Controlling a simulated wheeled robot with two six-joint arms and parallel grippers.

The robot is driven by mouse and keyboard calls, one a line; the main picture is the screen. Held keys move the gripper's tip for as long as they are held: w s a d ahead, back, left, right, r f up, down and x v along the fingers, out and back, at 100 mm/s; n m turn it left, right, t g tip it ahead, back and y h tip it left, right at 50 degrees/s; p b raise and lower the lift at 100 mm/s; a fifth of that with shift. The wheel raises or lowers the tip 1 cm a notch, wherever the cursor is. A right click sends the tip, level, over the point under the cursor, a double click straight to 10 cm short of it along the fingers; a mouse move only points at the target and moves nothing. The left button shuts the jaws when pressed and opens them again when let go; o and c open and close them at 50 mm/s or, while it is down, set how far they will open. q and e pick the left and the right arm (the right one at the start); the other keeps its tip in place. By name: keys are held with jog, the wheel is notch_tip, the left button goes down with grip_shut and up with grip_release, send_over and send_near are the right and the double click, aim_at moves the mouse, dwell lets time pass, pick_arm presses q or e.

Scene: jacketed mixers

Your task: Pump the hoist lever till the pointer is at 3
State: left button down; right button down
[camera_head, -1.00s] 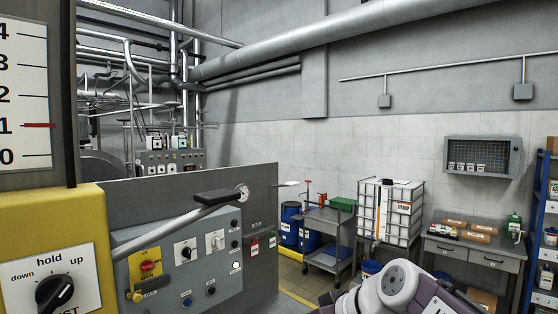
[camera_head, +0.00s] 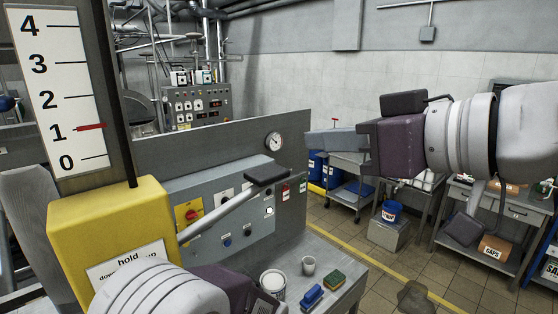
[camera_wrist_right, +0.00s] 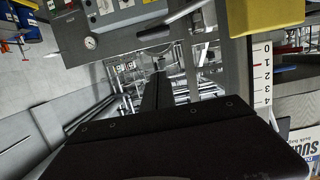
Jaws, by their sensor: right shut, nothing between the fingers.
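The scale (camera_head: 66,90) stands upright at the left of the head view, numbered 0 to 4. Its red pointer (camera_head: 90,127) is at 1; the scale also shows in the right wrist view (camera_wrist_right: 263,90). The hoist lever (camera_head: 222,212) rises slantwise to the right from the yellow housing (camera_head: 112,228) and ends in a black grip (camera_head: 266,173). My right gripper (camera_head: 312,143) is shut and empty, right of the grip and above it in the picture, apart from it. My left arm covers the hoist's selector knob; its fingers do not show clearly.
A grey control box (camera_head: 225,215) stands behind the lever, before a grey panel (camera_head: 200,150) with a gauge (camera_head: 274,141). A white jar (camera_head: 273,281), a cup (camera_head: 308,265), a blue brush (camera_head: 311,297) and a sponge (camera_head: 334,281) sit on the bench.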

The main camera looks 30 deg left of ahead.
jog(key=p, duration=0.5)
send_over(276, 175)
notch_tip(276, 175, down, 2)
jog(key=shift+s, duration=0.15)
notch_tip(276, 175, down, 3)
jog(key=shift+f+b, duration=0.15)
jog(key=shift+b, duration=0.6)
jog(key=shift+d+f, duration=0.25)
jog(key=shift+f, duration=0.25)
jog(key=shift+a, duration=0.1)
